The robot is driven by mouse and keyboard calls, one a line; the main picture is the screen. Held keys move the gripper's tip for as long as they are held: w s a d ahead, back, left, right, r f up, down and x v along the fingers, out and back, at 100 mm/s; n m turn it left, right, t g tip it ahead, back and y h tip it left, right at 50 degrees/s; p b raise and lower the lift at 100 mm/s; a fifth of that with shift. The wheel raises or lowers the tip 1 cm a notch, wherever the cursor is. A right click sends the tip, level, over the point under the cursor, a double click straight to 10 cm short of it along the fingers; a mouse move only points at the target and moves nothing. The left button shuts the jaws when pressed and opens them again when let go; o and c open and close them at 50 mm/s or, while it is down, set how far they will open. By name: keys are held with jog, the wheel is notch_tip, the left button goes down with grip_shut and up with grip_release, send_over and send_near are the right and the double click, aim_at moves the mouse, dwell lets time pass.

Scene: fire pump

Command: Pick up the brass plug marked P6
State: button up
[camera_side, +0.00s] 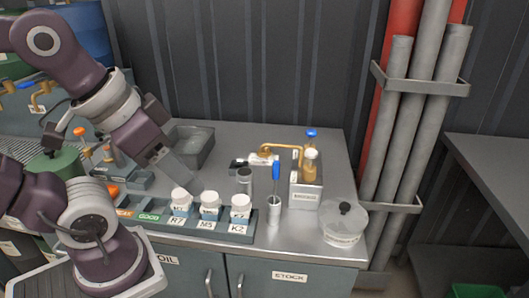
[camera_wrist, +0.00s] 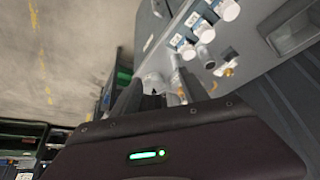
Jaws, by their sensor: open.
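I cannot make out the mark P6 on any thing in either view. In the side view a bent brass pipe (camera_side: 283,147) and an upright brass-coloured piece (camera_side: 309,166) show at a labelled metal box (camera_side: 305,194). A small brass-coloured piece (camera_wrist: 226,71) shows in the wrist view, to the right of my gripper. I cannot tell whether any of these is the plug. My gripper (camera_side: 188,186) hangs over the bench, just behind the labelled rack and close to the white-capped bottle R7 (camera_side: 181,200). It is open, and its fingers (camera_wrist: 158,88) show in the wrist view.
Bottles M5 (camera_side: 209,205) and K2 (camera_side: 240,207) stand in the rack (camera_side: 150,216) beside R7. A grey cylinder (camera_side: 244,181), a cup with a blue-handled tool (camera_side: 274,209) and a black-knobbed clear pot (camera_side: 343,226) stand to the right. A grey tray (camera_side: 193,147) lies behind.

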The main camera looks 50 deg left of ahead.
notch_tip(320, 180, up, 5)
jog(key=w+n, duration=0.1)
jog(key=w+a+r+n+h, duration=0.2)
jog(key=w+n, duration=0.5)
jog(key=w, duration=0.2)
jog(key=w+a+r+n+h, duration=0.1)
jog(key=w+n+h, duration=0.2)
jog(key=w+n, duration=0.5)
jog(key=w+a+n+t, duration=0.4)
jog(key=w+a+n, duration=0.5)
jog(key=w+a, duration=0.55)
jog(key=a+f+n+t+y, duration=0.1)
jog(key=a+f+n+t, duration=0.2)
jog(key=a, duration=0.6)
jog(key=a+f+n, duration=0.3)
jog(key=a+n, duration=0.2)
jog(key=a, duration=0.4)
send_near(259, 152)
jog(key=w, duration=0.2)
jog(key=d, duration=0.1)
jog(key=shift+w+d+r, duration=0.15)
jog(key=shift+w+r, duration=0.2)
jog(key=shift+w, duration=0.05)
jog(key=x, duration=0.6)
jog(key=shift+w+r, duration=0.15)
jog(key=shift+w, duration=0.4)
grip_shut()
